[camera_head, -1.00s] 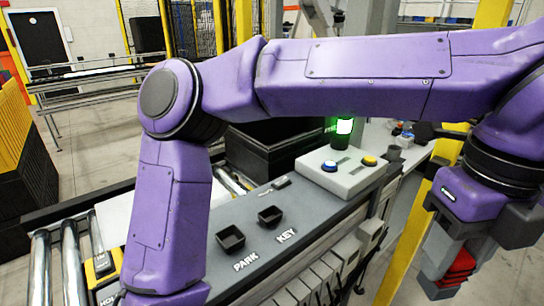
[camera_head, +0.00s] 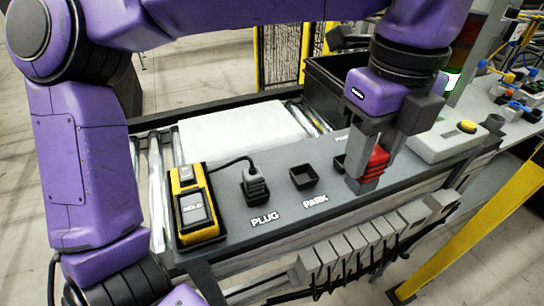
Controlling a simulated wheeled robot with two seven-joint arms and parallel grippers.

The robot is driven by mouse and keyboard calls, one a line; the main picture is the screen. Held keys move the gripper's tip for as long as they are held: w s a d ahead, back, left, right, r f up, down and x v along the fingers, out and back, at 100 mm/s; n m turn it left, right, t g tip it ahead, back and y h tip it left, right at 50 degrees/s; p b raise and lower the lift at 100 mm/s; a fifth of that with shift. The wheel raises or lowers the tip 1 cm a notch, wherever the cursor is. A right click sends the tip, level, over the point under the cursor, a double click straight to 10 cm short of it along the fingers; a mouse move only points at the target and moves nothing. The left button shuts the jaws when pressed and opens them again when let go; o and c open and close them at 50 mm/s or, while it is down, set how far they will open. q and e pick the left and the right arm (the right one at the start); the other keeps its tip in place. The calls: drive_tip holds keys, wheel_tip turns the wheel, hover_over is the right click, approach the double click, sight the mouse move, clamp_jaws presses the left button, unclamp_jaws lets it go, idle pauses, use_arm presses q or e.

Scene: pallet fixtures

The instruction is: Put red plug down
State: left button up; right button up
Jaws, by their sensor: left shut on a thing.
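My left gripper (camera_head: 368,172) is shut on the red plug (camera_head: 377,160) and holds it over the right part of the grey panel (camera_head: 285,205). Whether the plug touches the panel I cannot tell. The empty black PARK socket (camera_head: 303,177) is just left of the gripper. Another dark socket (camera_head: 340,163) is partly hidden behind the fingers. Further left, a black connector with a cable (camera_head: 255,187) sits in the socket marked PLUG. My right gripper is not in view.
A yellow and black HOLD device (camera_head: 195,207) stands on the panel's left end. A grey box with a yellow button (camera_head: 450,140) is at the right. A white board (camera_head: 240,130) lies on rollers behind the panel. A black crate (camera_head: 325,90) stands at the back.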

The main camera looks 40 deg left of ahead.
use_arm(q)
drive_tip(key=w+a+f+p, duration=0.1)
drive_tip(key=w+a+f, duration=0.1)
drive_tip(key=a+f, duration=0.2)
drive_tip(key=w+a+f+p, duration=0.2)
drive_tip(key=a+f, duration=0.2)
drive_tip(key=w+a+f+p, duration=0.2)
drive_tip(key=a+f, duration=0.2)
drive_tip(key=shift+w+a+f, duration=0.2)
drive_tip(key=shift+w+f, duration=0.1)
drive_tip(key=shift+f, duration=0.25)
drive_tip(key=shift+f, duration=0.1)
drive_tip(key=o, duration=1.1)
